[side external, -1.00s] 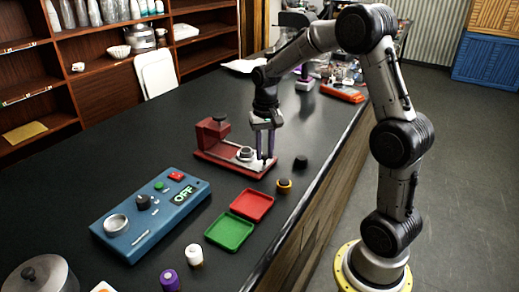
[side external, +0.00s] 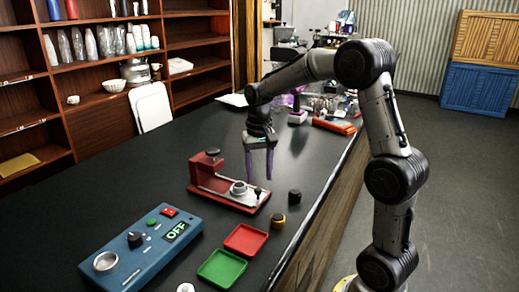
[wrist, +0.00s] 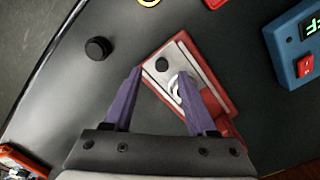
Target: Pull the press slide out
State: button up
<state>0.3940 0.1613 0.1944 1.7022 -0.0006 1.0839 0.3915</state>
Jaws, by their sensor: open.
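The press (side external: 200,180) is a red base with a red upright at its far left end, standing on the dark counter. Its silver slide (side external: 220,184) lies along the base, with a round metal cup (side external: 238,188) on it and a small black knob (side external: 257,190) near the right end. My gripper (side external: 259,180) is open and empty, pointing down above the knob end. In the wrist view, the purple fingers (wrist: 160,73) are spread, with the black knob (wrist: 162,64) between their tips in the picture. The right finger partly hides the cup (wrist: 174,85).
A loose black knob (side external: 295,196) and a yellow-black one (side external: 278,221) lie right of the press. Red (side external: 246,240) and green (side external: 222,268) trays and a blue control box (side external: 140,250) reading OFF are nearer. The counter left of the press is clear.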

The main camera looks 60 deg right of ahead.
notch_tip(320, 180, up, 9)
jog(key=shift+r, duration=0.2)
dwell(0.3)
